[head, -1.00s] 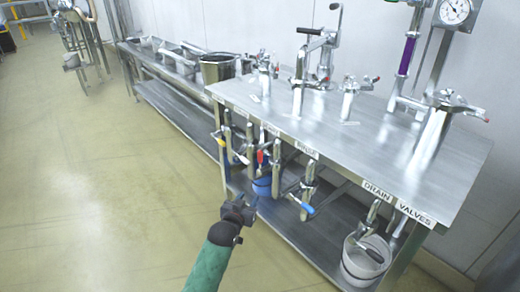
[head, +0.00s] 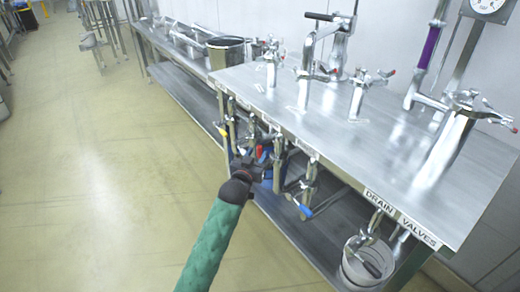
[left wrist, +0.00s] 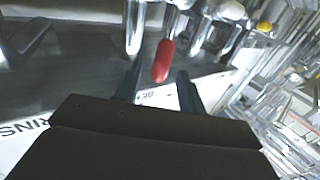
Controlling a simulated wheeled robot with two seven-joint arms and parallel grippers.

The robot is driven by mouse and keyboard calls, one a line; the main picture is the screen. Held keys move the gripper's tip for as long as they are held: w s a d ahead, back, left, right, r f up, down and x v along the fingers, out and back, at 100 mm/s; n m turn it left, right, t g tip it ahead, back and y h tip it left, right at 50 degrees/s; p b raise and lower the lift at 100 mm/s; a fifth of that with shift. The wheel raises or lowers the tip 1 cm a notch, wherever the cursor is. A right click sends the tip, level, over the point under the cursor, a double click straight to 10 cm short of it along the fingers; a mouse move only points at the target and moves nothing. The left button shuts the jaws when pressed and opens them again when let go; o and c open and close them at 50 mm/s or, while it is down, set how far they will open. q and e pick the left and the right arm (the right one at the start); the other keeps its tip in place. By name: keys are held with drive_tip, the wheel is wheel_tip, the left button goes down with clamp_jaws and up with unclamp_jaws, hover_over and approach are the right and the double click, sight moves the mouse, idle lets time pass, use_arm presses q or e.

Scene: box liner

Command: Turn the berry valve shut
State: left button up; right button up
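My left gripper (head: 262,164) is at the front edge of the steel table, among the hanging drain valves. In the left wrist view my left gripper (left wrist: 160,90) is open, its two dark fingers either side of a red valve handle (left wrist: 163,60). The handle hangs between and just beyond the fingertips, and I cannot tell whether they touch it. A white label (left wrist: 158,96) partly shows between the fingers, with letters that look like "BE". My right gripper is not in view.
A valve with a blue handle (head: 305,211) hangs to the right, and one with a yellow handle (head: 222,130) to the left. A grey bucket (head: 362,262) stands on the lower shelf. Taps stand on the steel table top (head: 330,135). The floor at left is clear.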

sight(259, 152)
use_arm(q)
drive_tip(key=x, duration=0.3)
drive_tip(key=shift+w, duration=0.25)
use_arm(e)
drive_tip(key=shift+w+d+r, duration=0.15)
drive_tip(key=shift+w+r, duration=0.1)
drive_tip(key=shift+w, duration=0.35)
use_arm(q)
drive_tip(key=shift+d, duration=0.1)
drive_tip(key=shift+c, duration=0.4)
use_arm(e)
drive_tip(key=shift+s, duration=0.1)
use_arm(q)
drive_tip(key=c, duration=0.8)
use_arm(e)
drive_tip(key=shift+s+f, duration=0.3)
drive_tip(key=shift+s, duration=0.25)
